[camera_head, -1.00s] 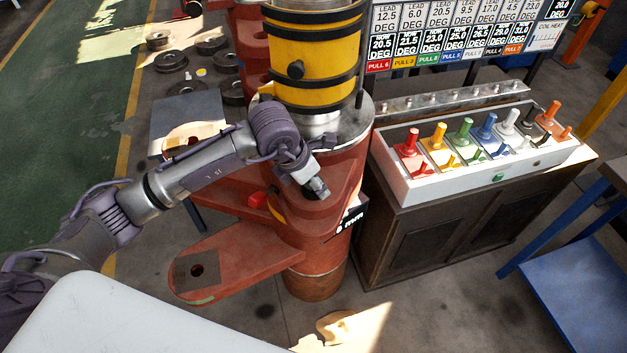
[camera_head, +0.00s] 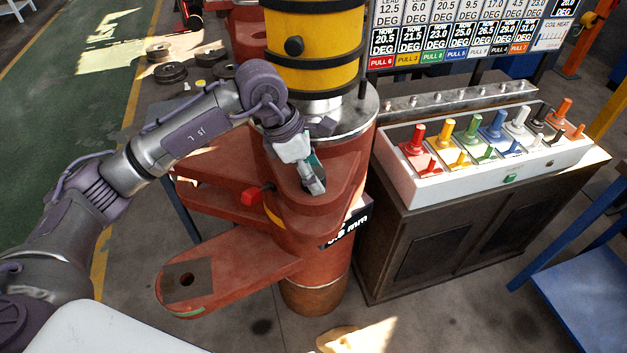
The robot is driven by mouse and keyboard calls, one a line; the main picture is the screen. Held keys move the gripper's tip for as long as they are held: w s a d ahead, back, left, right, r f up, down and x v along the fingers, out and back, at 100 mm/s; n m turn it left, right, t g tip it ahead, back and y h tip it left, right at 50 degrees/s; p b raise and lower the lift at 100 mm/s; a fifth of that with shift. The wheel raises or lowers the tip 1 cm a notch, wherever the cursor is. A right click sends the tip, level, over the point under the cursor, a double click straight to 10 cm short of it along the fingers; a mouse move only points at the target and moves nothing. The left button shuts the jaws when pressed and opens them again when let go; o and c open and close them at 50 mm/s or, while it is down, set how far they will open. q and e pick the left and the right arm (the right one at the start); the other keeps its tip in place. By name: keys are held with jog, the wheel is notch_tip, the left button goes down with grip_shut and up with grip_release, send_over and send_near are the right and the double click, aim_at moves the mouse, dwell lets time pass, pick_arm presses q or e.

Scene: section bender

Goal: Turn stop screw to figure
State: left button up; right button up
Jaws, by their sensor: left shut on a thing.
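The red section bender (camera_head: 225,265) stands in the middle with a yellow cylinder on top. My left gripper (camera_head: 313,182) points down at the upper red arm of the bender, in front of its metal collar. Its fingers are shut on a small part there, which I take to be the stop screw; the fingers hide most of it. A black figure plate (camera_head: 347,228) sits just below and to the right, tilted in view; it ends in "mm", and its digits are partly hidden and hard to read. My right gripper is not in view.
A red knob (camera_head: 252,195) sticks out left of the gripper. A cabinet (camera_head: 440,240) with a white box of coloured levers (camera_head: 400,180) stands close on the right, under a figure chart (camera_head: 450,38). A blue trolley (camera_head: 585,290) is at far right. Floor at left is open.

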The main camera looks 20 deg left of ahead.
pick_arm(q)
jog(key=shift+m+b, duration=0.3)
jog(key=shift+m, duration=0.1)
jog(key=o, duration=1.2)
jog(key=shift+c, duration=0.2)
jog(key=shift+r, duration=0.1)
jog(key=v, duration=1.2)
jog(key=shift+w, duration=0.2)
